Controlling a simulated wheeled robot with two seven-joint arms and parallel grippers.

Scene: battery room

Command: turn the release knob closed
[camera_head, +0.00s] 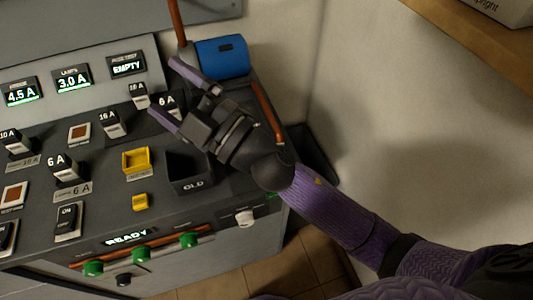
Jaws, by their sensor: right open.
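The front face of the dark console carries a pale knob (244,218) at its right end and a black knob (124,279) below the green-capped row. I cannot tell from the picture which one is the release knob, or how far either is turned. My right gripper (164,87) is open above the back right of the console, its two purple fingers spread beside the fuses marked 10 A (139,95) and 6 A (168,104). It appears to hold nothing. My left gripper is out of view.
A black bin marked OLD (190,172), a yellow holder (136,162) and a blue box (221,57) are on the console. Displays read EMPTY (127,66) and READY (129,237). Green parts (141,253) line the front. A wall stands at right.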

